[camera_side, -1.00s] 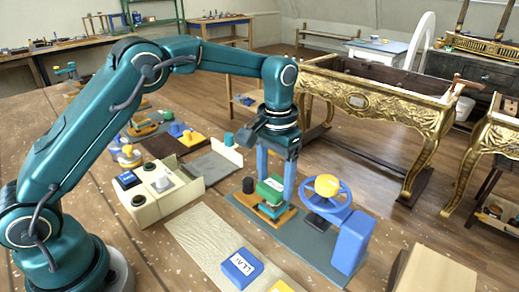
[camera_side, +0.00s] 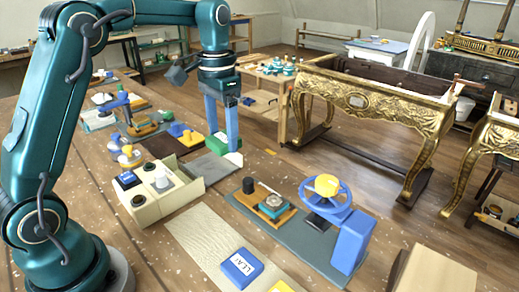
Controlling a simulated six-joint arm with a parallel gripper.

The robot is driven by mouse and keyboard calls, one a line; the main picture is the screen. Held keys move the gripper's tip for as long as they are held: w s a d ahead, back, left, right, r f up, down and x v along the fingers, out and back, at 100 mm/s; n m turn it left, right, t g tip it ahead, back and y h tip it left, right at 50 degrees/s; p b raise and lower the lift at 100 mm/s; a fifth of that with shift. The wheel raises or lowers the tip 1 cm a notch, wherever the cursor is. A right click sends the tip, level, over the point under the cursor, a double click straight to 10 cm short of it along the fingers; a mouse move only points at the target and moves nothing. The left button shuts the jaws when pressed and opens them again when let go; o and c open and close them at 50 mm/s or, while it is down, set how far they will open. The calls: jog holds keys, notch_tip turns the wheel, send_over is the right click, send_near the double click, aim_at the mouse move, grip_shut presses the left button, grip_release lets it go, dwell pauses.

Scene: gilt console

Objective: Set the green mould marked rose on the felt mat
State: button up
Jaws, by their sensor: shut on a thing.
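My gripper (camera_side: 221,142) is upright with its two blue fingers low, near the far end of a flat grey mat (camera_side: 203,168) that looks like the felt mat. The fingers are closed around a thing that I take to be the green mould.
A blue handwheel (camera_side: 325,197) with a yellow hub stands on the slate-coloured board. A cream box (camera_side: 152,198) with round knobs sits left of the grey mat. A blue labelled block (camera_side: 241,268) lies on a pale strip in front. The gilt console (camera_side: 375,112) stands behind.

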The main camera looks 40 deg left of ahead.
jog(key=s+a+f, duration=0.2)
jog(key=s, duration=0.5)
jog(key=s+a+f, duration=0.1)
jog(key=s, duration=0.6)
send_over(211, 241)
jog(key=shift+n, duration=0.4)
notch_tip(211, 241, down, 7)
jog(key=shift+r, duration=0.1)
jog(key=shift+f, duration=2)
jog(key=shift+f, duration=0.15)
jog(key=o, duration=1.4)
